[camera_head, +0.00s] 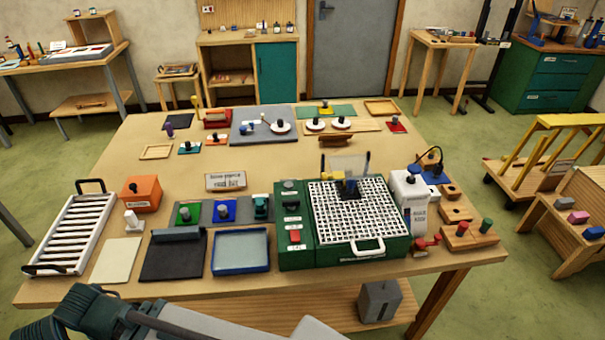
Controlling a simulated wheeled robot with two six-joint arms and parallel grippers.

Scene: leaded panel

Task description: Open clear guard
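A green machine (296,256) with a white grid top (350,212) stands at the front right of the table. A small clear panel (347,165), which looks like the clear guard, stands upright at the back of the grid, behind a small dark block with yellow and blue parts (347,187). Its lower edge is partly hidden. A white handle (368,247) is at the front of the grid.
A white bottle (409,195) stands close to the machine's right side. A blue-rimmed tray (240,251) lies to its left. A wooden block with pegs (470,236) is at the right edge. The table's middle, behind the small sign (226,181), is fairly clear.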

